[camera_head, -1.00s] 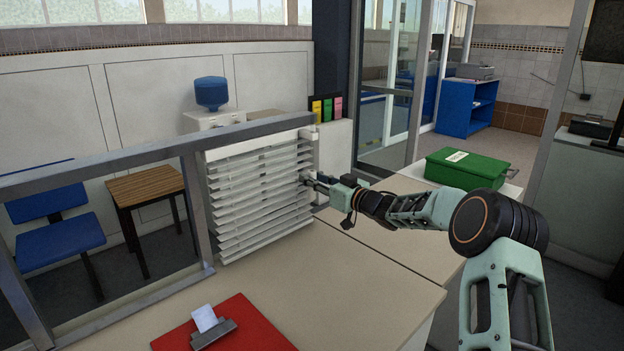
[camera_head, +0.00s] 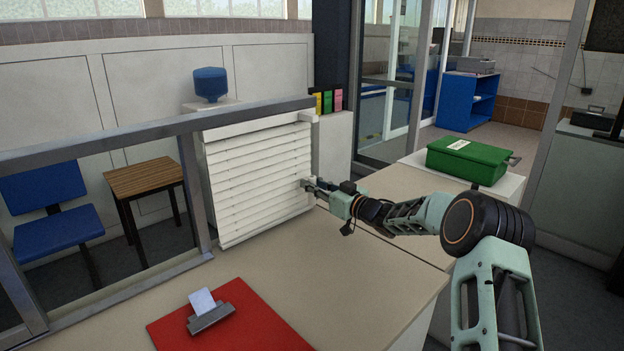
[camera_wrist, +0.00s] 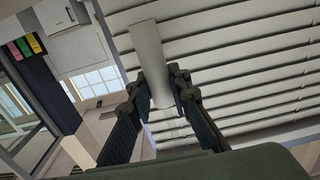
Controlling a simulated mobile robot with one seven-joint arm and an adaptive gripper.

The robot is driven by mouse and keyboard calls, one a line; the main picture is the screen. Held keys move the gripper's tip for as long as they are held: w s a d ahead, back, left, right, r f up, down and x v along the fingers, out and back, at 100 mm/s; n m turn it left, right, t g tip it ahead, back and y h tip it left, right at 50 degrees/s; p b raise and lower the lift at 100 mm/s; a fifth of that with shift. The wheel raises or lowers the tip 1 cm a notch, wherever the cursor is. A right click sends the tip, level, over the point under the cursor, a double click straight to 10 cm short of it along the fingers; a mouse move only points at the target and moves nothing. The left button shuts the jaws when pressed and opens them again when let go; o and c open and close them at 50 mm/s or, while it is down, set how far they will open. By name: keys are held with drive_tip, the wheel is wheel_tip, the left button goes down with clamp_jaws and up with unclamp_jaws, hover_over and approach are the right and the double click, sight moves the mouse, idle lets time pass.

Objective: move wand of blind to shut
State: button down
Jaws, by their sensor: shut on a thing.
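A white blind (camera_head: 258,180) hangs in the metal-framed opening above the counter. Its slats lie nearly flat against each other in the head view, with only thin lines between them. In the wrist view the slats of the blind (camera_wrist: 235,65) fill the right side. The wand (camera_wrist: 149,50) is a pale flat bar in front of the slats. My gripper (camera_wrist: 162,98) is shut on the wand, with a finger on each side of its lower part. In the head view my gripper (camera_head: 308,184) is at the blind's right edge, and the wand is mostly hidden there.
A red clipboard (camera_head: 225,318) lies on the counter (camera_head: 330,270) in front. A green box (camera_head: 467,160) stands on the right. A metal frame rail (camera_head: 130,137) runs left of the blind. The counter between the clipboard and my arm is clear.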

drive_tip(key=shift+f, duration=0.4)
drive_tip(key=c, duration=1.9)
unclamp_jaws()
drive_tip(key=shift+o, duration=0.7)
drive_tip(key=shift+r, duration=0.15)
drive_tip(key=shift+d, duration=0.1)
drive_tip(key=v, duration=1.2)
